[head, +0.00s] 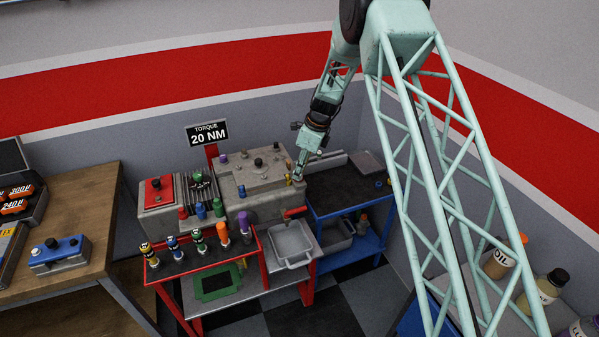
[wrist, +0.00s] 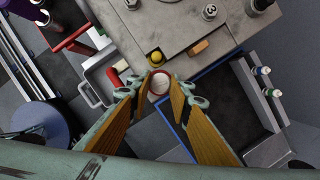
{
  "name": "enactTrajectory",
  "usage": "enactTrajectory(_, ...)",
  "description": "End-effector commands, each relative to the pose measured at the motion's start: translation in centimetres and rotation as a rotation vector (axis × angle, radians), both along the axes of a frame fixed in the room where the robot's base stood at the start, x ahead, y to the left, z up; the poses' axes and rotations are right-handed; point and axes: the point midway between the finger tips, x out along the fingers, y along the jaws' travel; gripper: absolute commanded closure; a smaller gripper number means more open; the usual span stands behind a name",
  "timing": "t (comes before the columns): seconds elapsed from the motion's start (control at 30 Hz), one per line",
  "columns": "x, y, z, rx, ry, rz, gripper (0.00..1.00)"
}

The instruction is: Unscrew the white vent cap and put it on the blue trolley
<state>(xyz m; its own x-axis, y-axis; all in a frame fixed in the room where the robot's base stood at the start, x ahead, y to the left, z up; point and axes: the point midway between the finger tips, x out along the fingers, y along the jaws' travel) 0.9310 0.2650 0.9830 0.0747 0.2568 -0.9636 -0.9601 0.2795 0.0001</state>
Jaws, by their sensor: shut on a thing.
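My gripper (head: 298,177) is at the front right corner of the grey machine block (head: 262,187). In the wrist view my gripper (wrist: 160,86) has its fingertips closed around the round white vent cap (wrist: 158,84). In the head view the cap is too small and covered to make out clearly. I cannot tell whether it is still threaded in the block. The blue trolley (head: 335,197) stands just right of the block, with a dark top and blue edges. In the wrist view the trolley (wrist: 215,110) lies to the right of the cap.
A yellow knob (wrist: 156,57) and an orange piece (wrist: 198,47) sit close by on the block. A red bench (head: 205,262) with several coloured tools and a grey tray (head: 291,245) stand in front. The trolley top has clear dark space; a grey plate lies towards its back.

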Motion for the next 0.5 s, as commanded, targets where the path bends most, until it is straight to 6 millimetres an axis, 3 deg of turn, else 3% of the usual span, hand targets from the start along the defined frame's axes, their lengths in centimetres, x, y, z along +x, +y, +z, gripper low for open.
enactTrajectory(0.5, 0.17, -0.07, -0.01, 0.0, -0.002, 0.175, 0.95)
